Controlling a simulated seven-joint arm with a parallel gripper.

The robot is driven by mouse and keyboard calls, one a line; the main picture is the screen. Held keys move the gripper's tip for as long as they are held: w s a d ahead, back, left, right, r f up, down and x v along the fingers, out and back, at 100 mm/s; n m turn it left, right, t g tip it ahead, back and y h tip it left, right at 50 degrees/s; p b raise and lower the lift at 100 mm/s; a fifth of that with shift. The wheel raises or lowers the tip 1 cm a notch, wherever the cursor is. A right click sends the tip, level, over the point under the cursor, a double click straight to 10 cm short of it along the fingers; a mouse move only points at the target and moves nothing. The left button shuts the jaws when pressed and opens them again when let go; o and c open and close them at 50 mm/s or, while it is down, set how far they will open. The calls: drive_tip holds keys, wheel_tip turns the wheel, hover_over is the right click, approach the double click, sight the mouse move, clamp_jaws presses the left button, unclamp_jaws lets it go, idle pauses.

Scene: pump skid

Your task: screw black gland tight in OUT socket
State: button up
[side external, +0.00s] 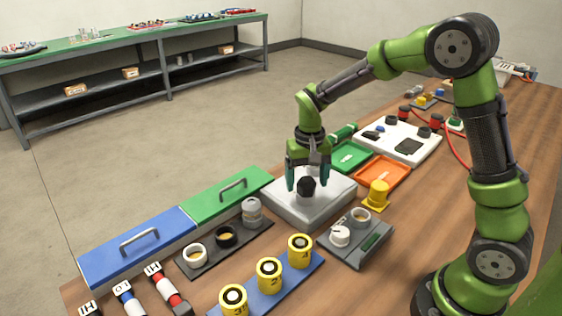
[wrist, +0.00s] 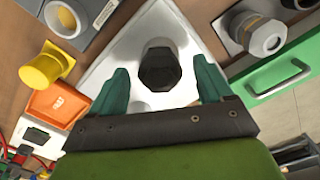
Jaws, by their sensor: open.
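The black gland (side external: 306,187) stands on the light grey block (side external: 335,205) in the middle of the bench. In the wrist view the gland (wrist: 160,69) shows as a black hexagonal cap, seated in or over a spot on the white block (wrist: 118,78). No OUT lettering is readable, and the socket under the gland is hidden. My gripper (side external: 305,180) is over the block, with its green fingers low around the gland. In the wrist view the fingers of my gripper (wrist: 162,90) are apart, with the gland between and slightly beyond their tips. Neither finger visibly touches it.
A yellow fitting (side external: 377,195) and a grey tray (side external: 355,240) with white parts stand to the right. Green (side external: 350,157) and orange (side external: 382,173) trays lie behind.

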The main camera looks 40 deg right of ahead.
drive_tip(key=n, duration=0.8)
drive_tip(key=shift+n, duration=0.4)
drive_tip(key=shift+c, duration=0.2)
drive_tip(key=c, duration=1.1)
drive_tip(key=shift+o, duration=0.2)
drive_tip(key=m, duration=0.4)
drive_tip(key=shift+m, duration=0.4)
drive_tip(key=m, duration=0.4)
drive_tip(key=shift+m, duration=0.3)
